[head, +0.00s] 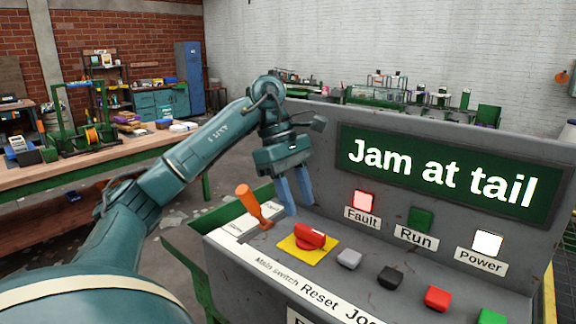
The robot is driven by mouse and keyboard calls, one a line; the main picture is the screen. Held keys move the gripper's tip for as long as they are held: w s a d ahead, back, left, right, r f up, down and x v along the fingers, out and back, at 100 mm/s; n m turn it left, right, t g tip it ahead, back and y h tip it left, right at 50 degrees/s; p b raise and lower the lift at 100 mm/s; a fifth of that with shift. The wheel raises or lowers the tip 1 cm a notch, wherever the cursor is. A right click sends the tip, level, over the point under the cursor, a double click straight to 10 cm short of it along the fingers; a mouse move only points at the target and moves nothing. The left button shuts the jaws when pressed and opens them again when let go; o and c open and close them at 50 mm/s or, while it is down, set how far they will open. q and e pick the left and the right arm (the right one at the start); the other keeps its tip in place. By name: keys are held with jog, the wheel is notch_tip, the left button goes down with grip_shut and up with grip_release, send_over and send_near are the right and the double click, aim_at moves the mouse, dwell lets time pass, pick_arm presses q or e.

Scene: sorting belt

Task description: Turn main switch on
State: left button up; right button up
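The main switch (310,235) is a red rotary knob on a yellow square plate on the sloping grey control panel (372,247). The words "Main switch" are printed below it. My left gripper (301,209) points down from above, its two blue fingers apart with nothing between them. Its fingertips appear above and slightly behind the knob; I cannot tell the exact gap. The Fault lamp (364,200) glows pinkish red and the Power lamp (488,243) glows white. The Run lamp (420,219) is dark green. My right gripper is not in view.
An orange-handled lever (249,201) stands left of the switch. Grey, black, red and green buttons run to the right, including Reset (349,258). The green display (445,178) reads "Jam at tail". A cluttered workbench (100,172) stands at the left.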

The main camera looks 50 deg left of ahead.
pick_arm(q)
jog(key=p+v, duration=0.3)
jog(key=v, duration=0.4)
jog(key=shift+r, duration=0.25)
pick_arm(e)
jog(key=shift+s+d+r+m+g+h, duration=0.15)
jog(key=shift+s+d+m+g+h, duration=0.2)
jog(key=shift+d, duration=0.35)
pick_arm(q)
jog(key=shift+a, duration=0.1)
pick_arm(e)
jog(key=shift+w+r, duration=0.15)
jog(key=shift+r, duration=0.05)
